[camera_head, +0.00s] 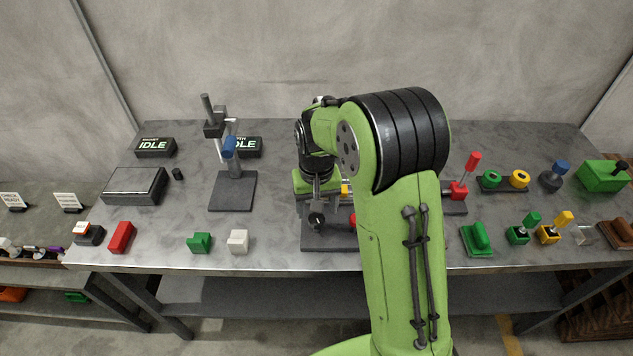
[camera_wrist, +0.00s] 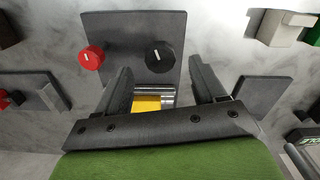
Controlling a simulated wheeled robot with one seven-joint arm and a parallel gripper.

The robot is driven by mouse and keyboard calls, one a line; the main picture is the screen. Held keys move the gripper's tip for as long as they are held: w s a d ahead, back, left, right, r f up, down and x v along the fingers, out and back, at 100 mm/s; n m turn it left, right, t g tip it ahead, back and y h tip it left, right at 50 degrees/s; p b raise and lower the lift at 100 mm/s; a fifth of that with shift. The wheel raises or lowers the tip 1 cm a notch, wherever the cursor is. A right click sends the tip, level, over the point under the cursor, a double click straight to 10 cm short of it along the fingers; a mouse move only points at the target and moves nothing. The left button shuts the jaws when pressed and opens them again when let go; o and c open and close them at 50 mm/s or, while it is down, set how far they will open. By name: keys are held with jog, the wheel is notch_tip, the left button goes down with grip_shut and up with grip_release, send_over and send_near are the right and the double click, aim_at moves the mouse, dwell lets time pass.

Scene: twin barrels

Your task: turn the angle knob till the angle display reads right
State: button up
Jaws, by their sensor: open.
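A black knob (camera_wrist: 159,55) with a white pointer line sits on a dark plate (camera_wrist: 125,28) in the wrist view. No label shows which is the angle knob. My gripper (camera_wrist: 160,66) is open, its fingers apart on either side of the black knob's line and not closed on it. In the head view the black knob (camera_head: 317,220) is just in front of my gripper (camera_head: 318,203), and the red knob is partly hidden by my arm. I see no angle display; my arm may hide it.
A yellow block with metal cylinders (camera_wrist: 152,101) lies between my fingers' bases. Two displays reading IDLE (camera_head: 155,147) (camera_head: 246,146) stand at the back left. A stand (camera_head: 232,190) is left of my gripper. Green (camera_head: 200,242) and white blocks (camera_head: 238,241) lie near the front edge.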

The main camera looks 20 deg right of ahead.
aim_at(317, 219)
notch_tip(317, 219, up, 12)
jog(key=p, duration=0.2)
jog(key=s+r+t, duration=0.3)
jog(key=s+r, duration=0.4)
jog(key=s, duration=0.4)
jog(key=s+n+t, duration=0.1)
jog(key=s+t, duration=0.1)
jog(key=s, duration=0.9)
jog(key=shift+s+f+t, duration=0.3)
jog(key=shift+s+f, duration=0.1)
